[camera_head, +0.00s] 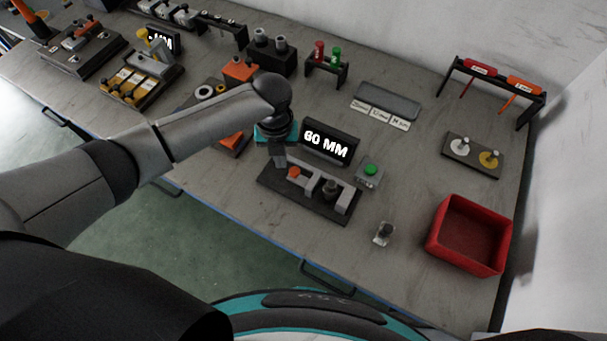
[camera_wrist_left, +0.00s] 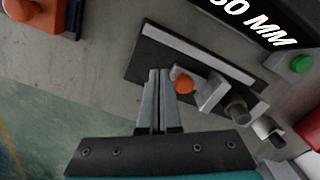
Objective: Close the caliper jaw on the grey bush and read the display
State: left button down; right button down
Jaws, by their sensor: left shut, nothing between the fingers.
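The caliper fixture is a dark plate (camera_head: 281,194) with a light rail, which also shows in the wrist view (camera_wrist_left: 145,66). An orange knob (camera_head: 294,172) sits by the light sliding jaw (camera_wrist_left: 212,92). The bush (camera_head: 330,187), a dark grey cylinder, stands upright on the plate beside this jaw; it also shows in the wrist view (camera_wrist_left: 237,110). Whether they touch is unclear. The display (camera_head: 328,143) behind reads "60 MM". My left gripper (camera_wrist_left: 158,74) is shut and empty, just left of the orange knob in the wrist view. My right gripper is out of view.
A green button (camera_head: 370,170) stands right of the display. A small grey metallic part (camera_head: 383,234) stands on the table right of the plate. A red bin (camera_head: 434,249) is farther right. Orange blocks and other fixtures crowd the table left and behind. The table's front edge is close.

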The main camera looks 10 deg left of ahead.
aim_at(292, 170)
pick_arm(q)
jog(key=shift+f+b, duration=0.8)
jog(key=shift+f, duration=0.65)
jog(key=shift+s+d+p, duration=0.2)
jog(key=shift+s+d, duration=0.1)
jog(key=shift+d, duration=0.35)
jog(key=shift+s+d+p, duration=0.15)
jog(key=shift+s+d, duration=0.1)
jog(key=shift+d, duration=0.45)
jog(key=shift+s+d+p, duration=0.2)
jog(key=shift+s+d, duration=0.1)
jog(key=shift+d, duration=0.35)
dwell(0.4)
jog(key=shift+w+a, duration=0.1)
jog(key=shift+a, duration=0.1)
jog(key=shift+w+a, duration=0.15)
jog(key=shift+a, duration=0.2)
jog(key=shift+a+r+p, duration=0.1)
jog(key=shift+r+p, duration=0.2)
jog(key=shift+p, duration=0.1)
notch_tip(292, 170, up, 8)
jog(key=p, duration=0.7)
jog(key=shift+w+a+f+p, duration=0.15)
jog(key=shift+f+p, duration=0.05)
jog(key=shift+p, duration=0.1)
